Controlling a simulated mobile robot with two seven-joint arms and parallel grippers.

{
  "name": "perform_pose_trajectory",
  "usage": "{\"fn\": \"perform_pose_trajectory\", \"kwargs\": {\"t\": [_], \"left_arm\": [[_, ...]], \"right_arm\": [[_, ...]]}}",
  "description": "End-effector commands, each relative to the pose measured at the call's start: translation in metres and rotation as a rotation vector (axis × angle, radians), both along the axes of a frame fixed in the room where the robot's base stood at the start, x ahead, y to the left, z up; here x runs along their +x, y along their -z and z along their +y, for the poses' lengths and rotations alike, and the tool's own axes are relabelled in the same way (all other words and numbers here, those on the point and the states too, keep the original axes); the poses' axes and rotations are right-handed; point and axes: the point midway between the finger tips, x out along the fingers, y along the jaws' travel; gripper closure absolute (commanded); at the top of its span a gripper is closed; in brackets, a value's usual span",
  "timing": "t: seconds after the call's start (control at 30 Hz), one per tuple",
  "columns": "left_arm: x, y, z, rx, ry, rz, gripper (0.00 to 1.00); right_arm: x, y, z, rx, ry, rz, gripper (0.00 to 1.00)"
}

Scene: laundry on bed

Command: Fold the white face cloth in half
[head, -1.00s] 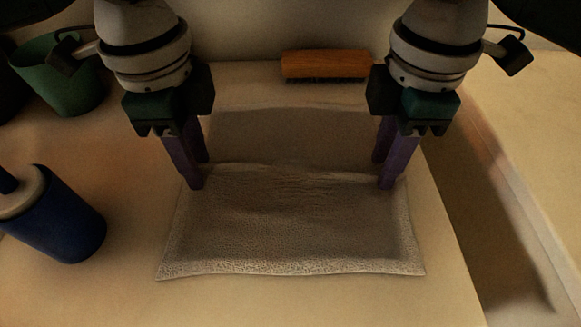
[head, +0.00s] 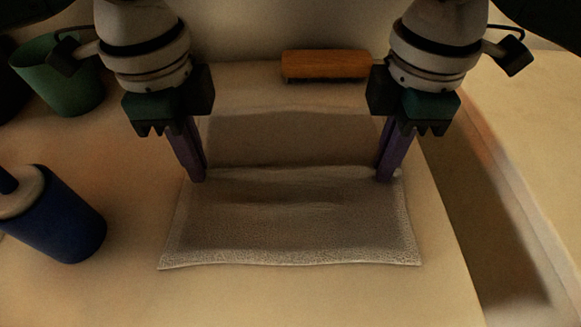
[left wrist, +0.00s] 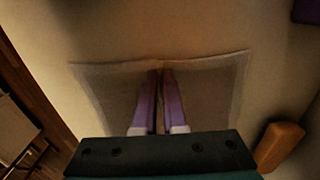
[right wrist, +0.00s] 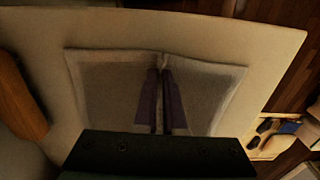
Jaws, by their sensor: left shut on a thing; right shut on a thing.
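The white face cloth (head: 290,225) lies on the pale surface, looking grey in the dim light. A darker far part (head: 290,140) stretches behind a raised crosswise ridge. My left gripper (head: 198,178) is shut on the cloth at its left side, at the ridge's end. My right gripper (head: 383,177) is shut on it at the right side, level with the left. In the left wrist view the cloth (left wrist: 110,85) spreads on both sides of the fingers, its edge pinched between them. The right wrist view shows the cloth (right wrist: 100,85) pinched likewise. The cloth's underside is hidden.
A wooden brush (head: 326,65) lies behind the cloth. A blue cylinder with a pale end (head: 60,225) lies at left, and a green bin (head: 65,80) stands at back left. The surface's right edge runs close beside the cloth. Free room lies in front.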

Motion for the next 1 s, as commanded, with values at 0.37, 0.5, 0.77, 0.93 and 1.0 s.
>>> {"fn": "perform_pose_trajectory", "kwargs": {"t": [0.37,0.5,0.77,0.93,1.0], "left_arm": [[-0.001,-0.001,0.001,0.002,0.0,0.003,1.0],[-0.001,-0.01,0.001,0.002,0.0,0.002,1.0],[0.0,-0.037,0.001,0.001,0.0,0.001,1.0],[0.0,-0.046,0.001,0.001,0.0,0.001,1.0],[0.0,-0.046,0.0,0.001,0.0,0.001,1.0]], "right_arm": [[0.0,-0.001,-0.001,-0.002,0.001,0.001,1.0],[0.0,-0.01,-0.001,-0.002,0.001,0.001,1.0],[0.0,-0.037,-0.001,-0.001,0.001,0.0,1.0],[0.0,-0.046,-0.001,-0.001,0.001,0.0,1.0],[0.0,-0.046,-0.001,-0.001,0.001,0.0,1.0]]}}
